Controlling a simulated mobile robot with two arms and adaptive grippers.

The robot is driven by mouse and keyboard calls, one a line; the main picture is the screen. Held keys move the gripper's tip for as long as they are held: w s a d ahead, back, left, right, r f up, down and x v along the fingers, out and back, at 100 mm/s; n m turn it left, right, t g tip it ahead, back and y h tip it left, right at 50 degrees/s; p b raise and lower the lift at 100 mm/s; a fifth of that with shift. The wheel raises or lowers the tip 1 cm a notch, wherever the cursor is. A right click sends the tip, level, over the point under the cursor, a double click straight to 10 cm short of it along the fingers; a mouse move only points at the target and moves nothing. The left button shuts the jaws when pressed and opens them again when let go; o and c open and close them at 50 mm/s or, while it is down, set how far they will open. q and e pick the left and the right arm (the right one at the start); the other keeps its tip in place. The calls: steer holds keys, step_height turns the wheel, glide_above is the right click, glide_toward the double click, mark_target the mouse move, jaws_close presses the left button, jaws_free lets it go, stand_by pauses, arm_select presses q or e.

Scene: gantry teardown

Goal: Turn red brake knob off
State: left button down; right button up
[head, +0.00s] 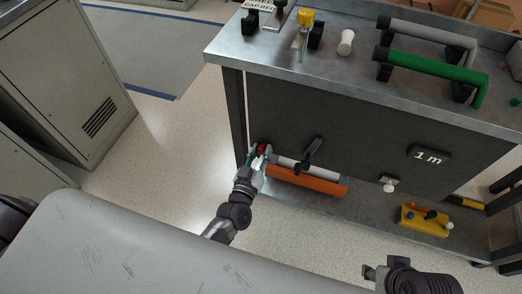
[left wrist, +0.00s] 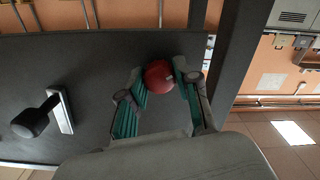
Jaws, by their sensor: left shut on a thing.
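The red brake knob (head: 262,148) is on the left part of the dark front panel (head: 340,122) under the metal bench top. It is a round red ball in the left wrist view (left wrist: 159,76). My left gripper (head: 259,158) is at the knob, with its teal-padded fingers (left wrist: 160,88) on both sides of it, shut on it. The knob's mount is hidden. My right gripper (head: 370,272) is low at the right of the head view, away from the panel; its fingers are too small to tell open from shut.
A black lever (head: 313,152) is on the panel to the right of the knob. An orange bar (head: 310,182) lies below it. A white knob (head: 389,184) and a yellow control box (head: 425,218) are further right. Bare floor (head: 165,165) lies left of the bench.

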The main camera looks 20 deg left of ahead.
arm_select(q)
steer(key=n, duration=0.5)
steer(key=shift+n, duration=0.3)
steer(key=n, duration=0.5)
steer(key=shift+n+b, duration=0.4)
steer(key=c, duration=0.8)
jaws_free()
steer(key=shift+s, duration=0.1)
steer(key=s, duration=1.2)
steer(key=shift+a, duration=0.25)
